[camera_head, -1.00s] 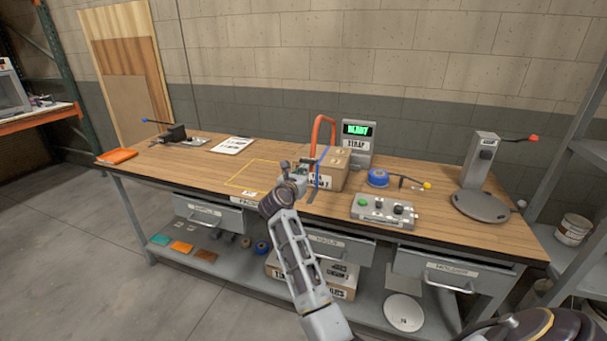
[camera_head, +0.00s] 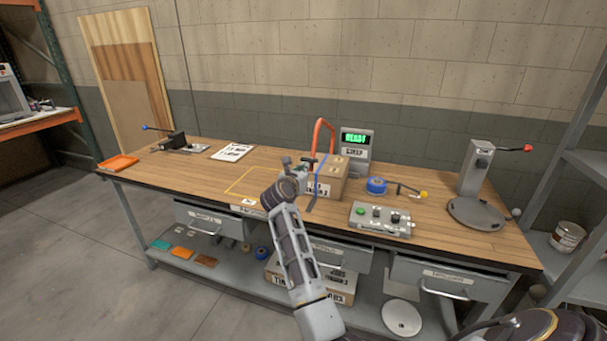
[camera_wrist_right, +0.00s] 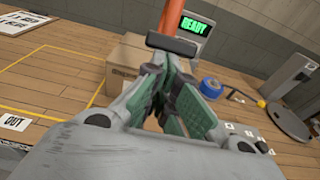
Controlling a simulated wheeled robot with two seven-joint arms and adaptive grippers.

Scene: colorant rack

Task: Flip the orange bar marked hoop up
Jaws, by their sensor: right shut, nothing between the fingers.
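The orange bar (camera_head: 318,126) is an upright hoop with a rounded top, rising beside the cardboard box (camera_head: 328,180) on the workbench. In the right wrist view the orange bar (camera_wrist_right: 178,20) runs up out of the frame, with a black crosspiece in front of its lower part. My right gripper (camera_head: 302,164) is just in front of the hoop's lower end; in the wrist view its green-padded fingers (camera_wrist_right: 170,98) are together and empty, below the black crosspiece. Whether they touch the bar, I cannot tell. The hoop's lower end is partly hidden. My left gripper is out of view.
A display reading READY (camera_head: 356,140) stands behind the box. A blue round item (camera_head: 376,186), a button box (camera_head: 380,218) and a grey stand with a red-tipped lever (camera_head: 478,170) are to the right. A yellow-outlined area (camera_head: 250,181) left of the gripper is clear.

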